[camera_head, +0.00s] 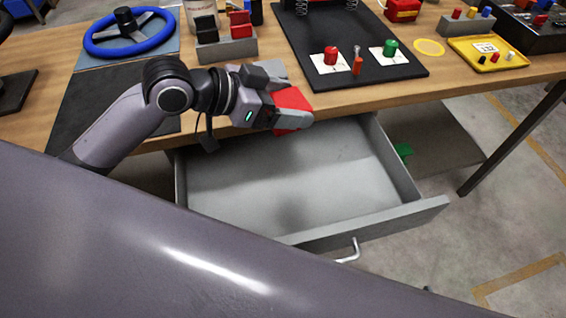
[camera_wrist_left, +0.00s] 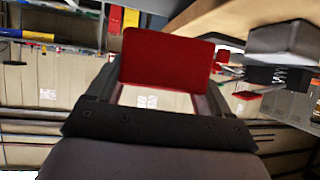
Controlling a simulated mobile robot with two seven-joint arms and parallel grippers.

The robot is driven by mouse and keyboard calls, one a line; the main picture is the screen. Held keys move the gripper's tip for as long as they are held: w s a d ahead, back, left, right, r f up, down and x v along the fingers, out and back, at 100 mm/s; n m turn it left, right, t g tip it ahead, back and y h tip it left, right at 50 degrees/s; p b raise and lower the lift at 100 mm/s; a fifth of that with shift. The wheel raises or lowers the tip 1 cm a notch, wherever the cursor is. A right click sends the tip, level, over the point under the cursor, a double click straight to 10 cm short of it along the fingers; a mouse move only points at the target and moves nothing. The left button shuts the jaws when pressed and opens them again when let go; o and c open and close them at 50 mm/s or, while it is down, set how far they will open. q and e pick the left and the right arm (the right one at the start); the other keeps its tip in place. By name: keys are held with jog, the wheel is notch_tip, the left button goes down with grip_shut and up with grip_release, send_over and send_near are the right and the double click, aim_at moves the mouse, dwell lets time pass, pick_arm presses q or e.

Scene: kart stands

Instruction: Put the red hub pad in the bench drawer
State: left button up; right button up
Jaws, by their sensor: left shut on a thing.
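The red hub pad (camera_head: 291,104) is held in my left gripper (camera_head: 290,117), at the back edge of the open drawer and close to the bench's front edge. In the left wrist view the pad (camera_wrist_left: 166,58) is a flat red block between the two fingers (camera_wrist_left: 158,98). The grey bench drawer (camera_head: 408,216) is pulled out and looks empty, with a metal handle (camera_head: 350,252) on its front. My right gripper is not in view.
On the wooden bench (camera_head: 330,102) are a blue steering wheel (camera_head: 131,33), a grey block with black and red pieces (camera_head: 228,47), a black mat (camera_head: 310,25) with red and green knobs, and a yellow tray (camera_head: 487,54). A green thing (camera_head: 403,151) lies right of the drawer.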

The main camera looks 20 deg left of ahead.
pick_arm(q)
jog(key=shift+w+r+m+g+h, duration=0.1)
jog(key=shift+r+m+g+h, duration=0.55)
jog(key=shift+r+m, duration=0.4)
jog(key=b, duration=0.2)
send_over(286, 173)
notch_tip(286, 173, down, 14)
jog(key=shift+f, duration=0.15)
notch_tip(286, 173, down, 5)
jog(key=shift+f+b, duration=0.1)
jog(key=shift+b, duration=0.4)
jog(key=o, duration=0.8)
